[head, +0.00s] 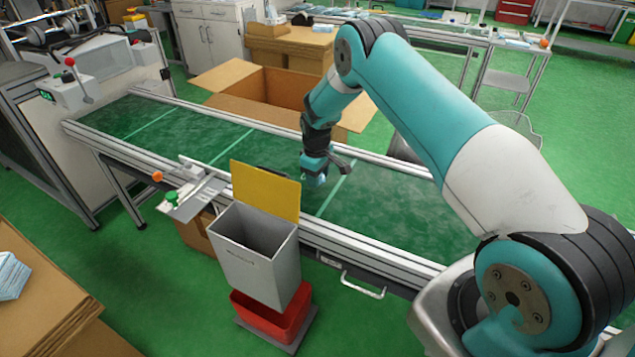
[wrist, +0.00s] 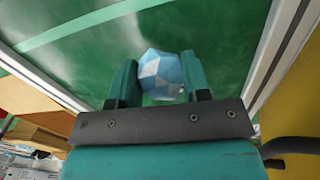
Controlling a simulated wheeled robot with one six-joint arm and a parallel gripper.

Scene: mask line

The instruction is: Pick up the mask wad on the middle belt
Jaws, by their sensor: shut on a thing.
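The mask wad (wrist: 160,75) is a crumpled light-blue and white ball in the wrist view. My gripper (wrist: 158,82) is shut on it, with one teal finger on each side. In the head view my gripper (head: 314,178) is low over the green belt (head: 385,205), near a pale cross line. The wad is hardly visible there, so I cannot tell whether it touches the belt.
A grey bin (head: 258,255) with a yellow lid (head: 265,190) stands at the belt's near side, above a red tub (head: 270,318). An open cardboard box (head: 225,80) is behind the belt. The belt's left stretch is clear.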

